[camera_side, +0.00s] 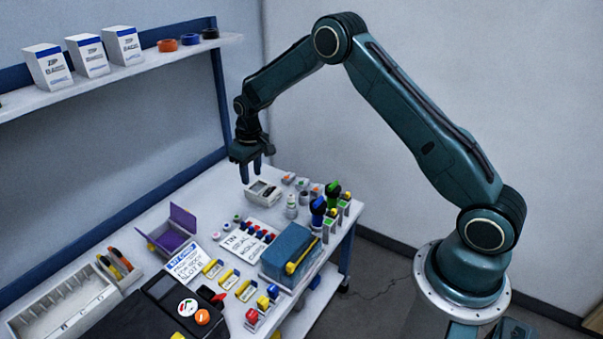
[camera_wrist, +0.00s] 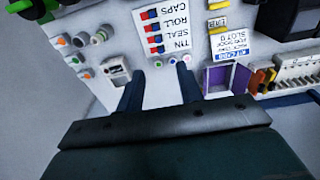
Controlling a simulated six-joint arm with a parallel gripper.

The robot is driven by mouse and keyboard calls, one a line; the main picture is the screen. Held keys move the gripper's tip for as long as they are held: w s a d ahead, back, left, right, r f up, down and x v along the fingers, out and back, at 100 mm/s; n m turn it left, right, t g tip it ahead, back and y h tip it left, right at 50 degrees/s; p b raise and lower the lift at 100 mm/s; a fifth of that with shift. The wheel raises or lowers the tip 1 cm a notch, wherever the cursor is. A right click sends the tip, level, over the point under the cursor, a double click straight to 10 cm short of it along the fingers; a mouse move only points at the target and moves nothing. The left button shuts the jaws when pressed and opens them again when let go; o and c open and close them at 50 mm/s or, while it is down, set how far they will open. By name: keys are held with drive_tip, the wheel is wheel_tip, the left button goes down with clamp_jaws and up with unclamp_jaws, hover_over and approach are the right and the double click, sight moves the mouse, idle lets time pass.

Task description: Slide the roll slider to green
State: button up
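The white label card (camera_wrist: 181,28) reads TIN, SEAL, ROLL, CAPS, upside down in the wrist view. Several small red-and-blue sliders stand in a row along its edge. The slider beside the ROLL word (camera_wrist: 152,27) shows red and blue; I can make out no green on it. In the side view the card (camera_side: 236,246) lies on the bench with the sliders along its far edge, too small to tell apart. My gripper (camera_side: 250,173) hangs above the back of the bench, beyond the card, fingers down. In the wrist view its two fingers (camera_wrist: 160,74) are apart and empty.
A white box with a dark window (camera_side: 263,193) stands below my gripper. A blue box (camera_side: 290,250), green-and-blue-topped bottles (camera_side: 318,208) and a purple open box (camera_side: 172,238) surround the card. A shelf (camera_side: 120,70) holds white cartons. Yellow-labelled holders (camera_side: 229,279) stand nearer the front.

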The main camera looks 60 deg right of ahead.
hover_over(259, 231)
wheel_tip(259, 231, down, 11)
drive_tip(key=shift+s+a+g, duration=0.1)
drive_tip(key=shift+g, duration=0.3)
drive_tip(key=shift+f, duration=0.2)
drive_tip(key=shift+f, duration=6.75)
clamp_jaws()
